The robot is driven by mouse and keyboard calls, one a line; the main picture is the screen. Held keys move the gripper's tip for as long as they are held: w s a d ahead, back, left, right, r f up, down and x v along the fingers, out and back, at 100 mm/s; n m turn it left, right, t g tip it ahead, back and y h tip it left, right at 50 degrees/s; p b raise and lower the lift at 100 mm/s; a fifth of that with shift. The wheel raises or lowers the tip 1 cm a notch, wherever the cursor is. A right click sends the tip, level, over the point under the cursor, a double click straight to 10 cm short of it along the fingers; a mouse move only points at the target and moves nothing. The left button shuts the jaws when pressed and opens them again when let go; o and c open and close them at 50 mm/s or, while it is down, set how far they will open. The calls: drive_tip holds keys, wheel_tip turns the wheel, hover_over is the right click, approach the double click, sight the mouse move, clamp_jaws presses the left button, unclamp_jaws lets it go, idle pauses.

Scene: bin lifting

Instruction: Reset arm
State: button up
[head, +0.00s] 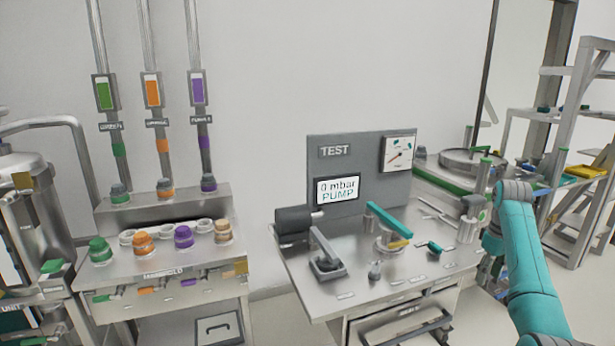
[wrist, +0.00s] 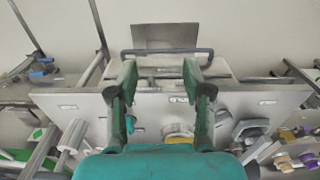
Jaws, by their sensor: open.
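My teal arm (head: 525,255) rises at the right of the head view, with its grey joint beside the right end of the test bench (head: 445,265). My gripper does not show clearly in the head view. In the wrist view my gripper (wrist: 160,72) has its two dark green fingers apart, with nothing between them. It is above the bench (wrist: 70,103), which lies below and beyond the fingers.
The bench carries a pump lever, a teal-handled valve (head: 388,220) and a screen (head: 338,190) reading "0 mbar PUMP". A manifold with coloured caps (head: 143,243) stands at left, a metal tank (head: 28,190) at far left. Metal shelving (head: 585,120) stands at right.

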drive_tip(key=s+a+f+t, duration=0.1)
drive_tip(key=s+a+f, duration=0.15)
drive_tip(key=f, duration=0.75)
drive_tip(key=s+a+f+m+t+h, duration=0.1)
drive_tip(key=a+f, duration=0.3)
drive_tip(key=f, duration=0.6)
drive_tip(key=s+a+f+t, duration=0.1)
drive_tip(key=s+a+f, duration=0.15)
drive_tip(key=f, duration=0.75)
drive_tip(key=s+a+f+m+t, duration=0.1)
drive_tip(key=s+a+f+t, duration=0.1)
drive_tip(key=s+a+f, duration=0.55)
drive_tip(key=s+a+f+t, duration=0.25)
drive_tip(key=s+f, duration=0.25)
drive_tip(key=s, duration=0.5)
drive_tip(key=s+a+r+m+t, duration=0.1)
drive_tip(key=s+a+r+t, duration=0.2)
drive_tip(key=s, duration=0.9)
drive_tip(key=s+a+r+t, duration=0.1)
drive_tip(key=s+a+r, duration=0.35)
drive_tip(key=s, duration=0.75)
drive_tip(key=s+a+r+t, duration=0.1)
drive_tip(key=s+r, duration=0.6)
drive_tip(key=r, duration=0.4)
drive_tip(key=s+a+r+m+t+y, duration=0.1)
drive_tip(key=s+a+r+t, duration=0.1)
drive_tip(key=s+r, duration=0.6)
wheel_tip(320, 180, up, 3)
